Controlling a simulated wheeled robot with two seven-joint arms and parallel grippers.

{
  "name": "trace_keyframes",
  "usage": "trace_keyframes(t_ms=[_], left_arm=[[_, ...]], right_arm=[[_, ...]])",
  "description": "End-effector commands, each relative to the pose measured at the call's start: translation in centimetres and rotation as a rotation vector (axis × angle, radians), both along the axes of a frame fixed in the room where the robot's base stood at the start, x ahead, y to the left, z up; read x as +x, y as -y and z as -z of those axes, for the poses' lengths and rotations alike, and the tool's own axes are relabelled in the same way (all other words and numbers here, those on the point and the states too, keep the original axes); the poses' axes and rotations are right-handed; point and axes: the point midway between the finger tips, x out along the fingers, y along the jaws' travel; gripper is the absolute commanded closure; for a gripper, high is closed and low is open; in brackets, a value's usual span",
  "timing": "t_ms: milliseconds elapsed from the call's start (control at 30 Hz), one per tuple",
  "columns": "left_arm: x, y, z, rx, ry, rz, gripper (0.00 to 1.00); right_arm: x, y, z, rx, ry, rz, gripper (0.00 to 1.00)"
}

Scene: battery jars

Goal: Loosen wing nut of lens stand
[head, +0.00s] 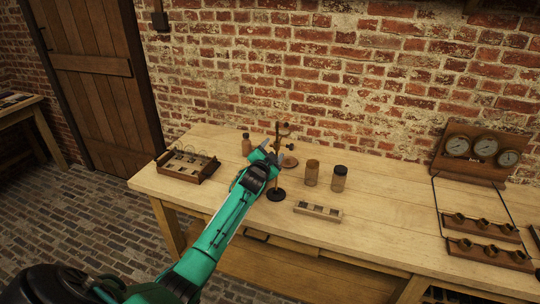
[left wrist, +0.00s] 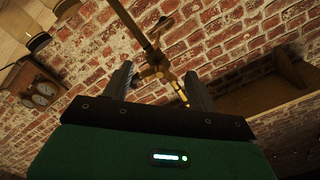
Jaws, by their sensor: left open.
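My right gripper is out of view.
Two jars, one brownish (head: 312,173) and one black-lidded (head: 339,179), stand right of the stand. A small slotted block (head: 318,211) lies in front. A wooden tray (head: 184,176) is at the left, a gauge panel (head: 482,151) at the right.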

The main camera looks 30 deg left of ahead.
Motion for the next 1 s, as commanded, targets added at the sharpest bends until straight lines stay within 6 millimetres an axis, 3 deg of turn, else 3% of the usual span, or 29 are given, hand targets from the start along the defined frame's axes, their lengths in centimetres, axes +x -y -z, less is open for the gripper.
trace_keyframes(t_ms=[167,700,1000], left_arm=[[-1.2,0.2,0.2,0.001,0.0,0.0,0.41],[-9.9,2.4,0.3,0.0,-0.001,0.001,0.41],[-13.1,3.1,0.2,0.0,-0.001,-0.001,0.41]], right_arm=[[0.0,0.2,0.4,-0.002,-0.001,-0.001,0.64],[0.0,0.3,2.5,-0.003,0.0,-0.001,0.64],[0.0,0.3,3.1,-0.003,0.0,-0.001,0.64]])
